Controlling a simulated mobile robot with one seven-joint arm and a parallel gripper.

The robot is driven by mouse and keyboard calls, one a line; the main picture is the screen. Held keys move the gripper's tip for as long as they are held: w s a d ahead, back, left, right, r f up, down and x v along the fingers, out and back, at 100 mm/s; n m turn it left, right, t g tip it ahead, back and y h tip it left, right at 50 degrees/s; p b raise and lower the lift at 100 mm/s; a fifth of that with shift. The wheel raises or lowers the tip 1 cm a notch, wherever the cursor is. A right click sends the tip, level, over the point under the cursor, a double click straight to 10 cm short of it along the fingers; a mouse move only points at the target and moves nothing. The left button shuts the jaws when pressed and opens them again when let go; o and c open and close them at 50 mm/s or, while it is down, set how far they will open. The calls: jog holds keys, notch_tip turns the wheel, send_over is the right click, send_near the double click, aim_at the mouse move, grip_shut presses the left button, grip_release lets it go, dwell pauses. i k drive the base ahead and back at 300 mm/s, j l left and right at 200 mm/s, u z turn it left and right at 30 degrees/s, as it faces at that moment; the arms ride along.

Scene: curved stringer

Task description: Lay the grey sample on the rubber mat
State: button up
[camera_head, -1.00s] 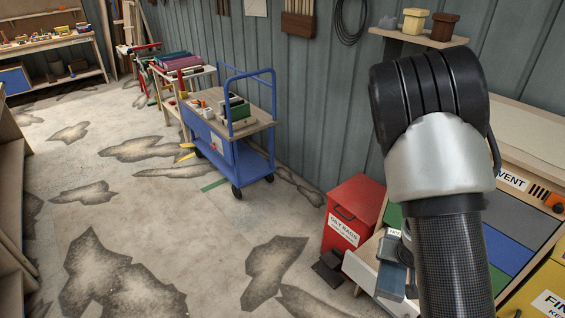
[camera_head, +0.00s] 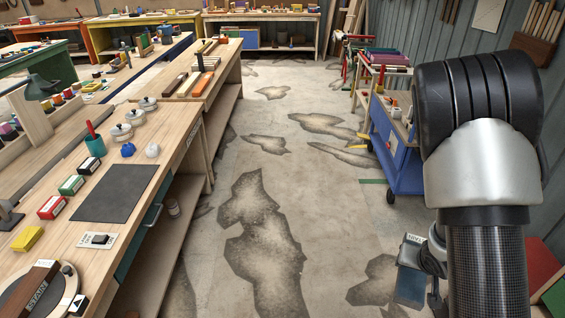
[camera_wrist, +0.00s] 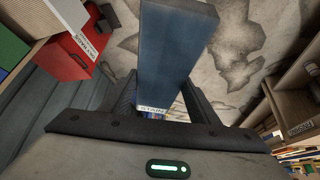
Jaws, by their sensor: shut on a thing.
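The rubber mat (camera_head: 115,192) looks like a dark grey flat rectangle on the wooden bench at the left of the head view, and its surface is bare. My gripper (camera_wrist: 165,105) is shut on a slate blue-grey sample (camera_wrist: 176,45), a flat oblong block with a small white label at its held end. In the head view the sample (camera_head: 411,286) hangs at the lower right over the floor, well apart from the mat. My arm hides much of the gripper there.
Small coloured boxes (camera_head: 71,185) line the mat's left side. A labelled switch plate (camera_head: 97,240) lies in front, and a blue knob (camera_head: 128,150) and pots (camera_head: 121,132) behind. A blue trolley (camera_head: 397,155) stands right. Floor between is clear. A red bin (camera_wrist: 65,55) shows in the wrist view.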

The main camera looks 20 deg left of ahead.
aim_at(118, 189)
jog(key=j+u, duration=0.1)
jog(key=u, duration=0.4)
jog(key=i+u, duration=0.15)
jog(key=u, duration=0.35)
jog(key=i+j+u, duration=0.1)
jog(key=u, duration=0.4)
jog(key=i+u, duration=0.2)
jog(key=u, duration=0.2)
jog(key=i+l+u, duration=0.1)
jog(key=i+u, duration=0.15)
jog(key=u, duration=0.15)
jog(key=i+l+u, duration=0.15)
jog(key=u, duration=0.25)
jog(key=i+l+u, duration=0.55)
jog(key=l, duration=0.25)
jog(key=i+l, duration=0.35)
jog(key=l, duration=0.3)
jog(key=i+l, duration=0.35)
jog(key=l, duration=0.3)
jog(key=i+u, duration=0.05)
